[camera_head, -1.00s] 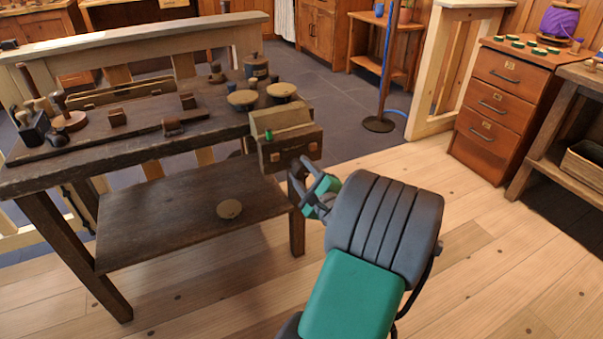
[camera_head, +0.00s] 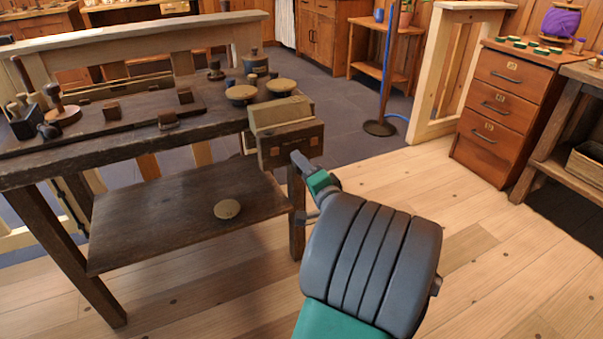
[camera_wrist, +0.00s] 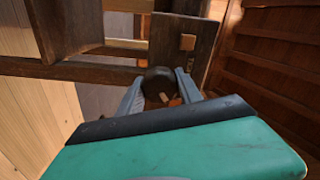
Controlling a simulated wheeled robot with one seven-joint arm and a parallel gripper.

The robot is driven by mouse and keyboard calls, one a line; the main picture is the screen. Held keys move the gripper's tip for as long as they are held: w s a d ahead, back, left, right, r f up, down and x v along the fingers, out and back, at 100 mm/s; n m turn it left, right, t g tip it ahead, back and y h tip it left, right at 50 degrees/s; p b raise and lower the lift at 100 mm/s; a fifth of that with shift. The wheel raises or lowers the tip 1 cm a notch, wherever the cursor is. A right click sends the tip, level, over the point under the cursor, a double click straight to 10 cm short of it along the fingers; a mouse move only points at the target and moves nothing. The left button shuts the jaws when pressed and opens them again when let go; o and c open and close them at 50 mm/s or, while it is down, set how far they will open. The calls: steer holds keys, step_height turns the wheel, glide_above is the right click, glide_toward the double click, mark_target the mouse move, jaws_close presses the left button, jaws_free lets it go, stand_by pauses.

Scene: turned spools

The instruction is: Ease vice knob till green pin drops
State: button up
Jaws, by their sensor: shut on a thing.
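The wooden vice (camera_head: 289,140) is mounted at the right end of the dark workbench, with pale jaw blocks above a darker front jaw. The vice knob (camera_wrist: 160,82) is a dark round piece below the front jaw in the wrist view. My gripper (camera_wrist: 159,92) is shut on it, one grey finger on each side. In the head view my wrist reaches up to the vice's front, and the knob is hidden there. I see no green pin in either current view, in the vice or below it.
The workbench (camera_head: 104,150) carries wooden tools and round-topped spools. A round disc (camera_head: 227,209) lies on its lower shelf. A drawer cabinet (camera_head: 495,115) stands at right. The wooden floor (camera_head: 460,220) between is clear.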

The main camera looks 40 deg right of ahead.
steer(key=n+b, duration=0.2)
steer(key=n, duration=0.1)
steer(key=n+b, duration=0.1)
steer(key=n, duration=0.2)
steer(key=shift+r+n, duration=0.15)
steer(key=shift+n, duration=0.15)
steer(key=n, duration=0.4)
steer(key=shift+n, duration=2.2)
steer(key=o, duration=1.4)
steer(key=shift+c, duration=0.2)
